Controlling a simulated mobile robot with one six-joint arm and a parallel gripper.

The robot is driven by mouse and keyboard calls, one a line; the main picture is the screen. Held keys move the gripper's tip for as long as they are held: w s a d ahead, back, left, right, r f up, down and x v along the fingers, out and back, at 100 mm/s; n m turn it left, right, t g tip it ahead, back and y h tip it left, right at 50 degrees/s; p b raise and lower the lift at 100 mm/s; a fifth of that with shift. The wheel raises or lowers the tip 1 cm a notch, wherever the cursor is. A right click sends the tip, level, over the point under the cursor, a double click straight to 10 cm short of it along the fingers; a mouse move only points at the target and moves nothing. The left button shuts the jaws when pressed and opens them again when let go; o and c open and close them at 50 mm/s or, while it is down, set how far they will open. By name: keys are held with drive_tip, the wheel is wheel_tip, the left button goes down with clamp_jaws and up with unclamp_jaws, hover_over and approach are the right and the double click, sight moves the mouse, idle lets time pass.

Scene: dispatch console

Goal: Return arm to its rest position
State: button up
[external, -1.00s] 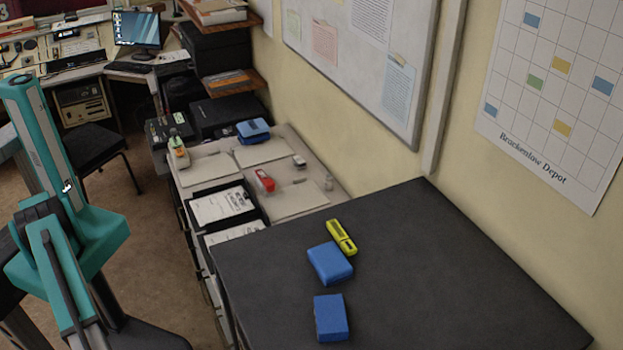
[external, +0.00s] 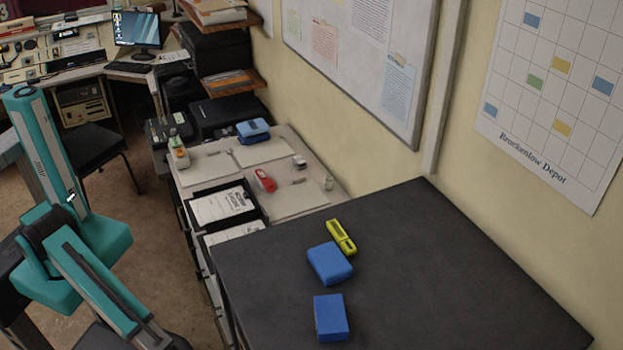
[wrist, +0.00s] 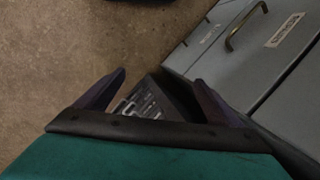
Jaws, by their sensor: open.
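My gripper (wrist: 160,95) shows in the wrist view with its two dark fingers spread apart and nothing between them. It points down toward the brown floor beside a grey drawer cabinet (wrist: 265,60). A dark part with a pale grid-like pattern shows just beyond the fingers; I cannot tell what it is. In the external view my teal arm is at the left, clear of the dark table, and its gripper end is not visible there.
The dark table (external: 400,260) holds two blue boxes (external: 330,263) (external: 331,317) and a yellow-green device (external: 341,237). Behind it, a lower counter holds a red item (external: 265,181), a clipboard (external: 223,204) and a blue case (external: 253,131). A black chair (external: 95,148) stands behind my arm.

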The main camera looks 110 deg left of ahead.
drive_tip(key=s+a+f+n+g+h+b, duration=0.1)
drive_tip(key=s+a+f+g, duration=0.1)
drive_tip(key=s, duration=0.8)
drive_tip(key=s+a+f+g+h+b, duration=0.1)
drive_tip(key=s+f, duration=0.3)
drive_tip(key=s, duration=0.7)
drive_tip(key=shift+s+a+n+g+h, duration=0.2)
drive_tip(key=shift+a+n+g+h, duration=0.2)
drive_tip(key=shift+g+h, duration=0.3)
drive_tip(key=shift+f, duration=0.1)
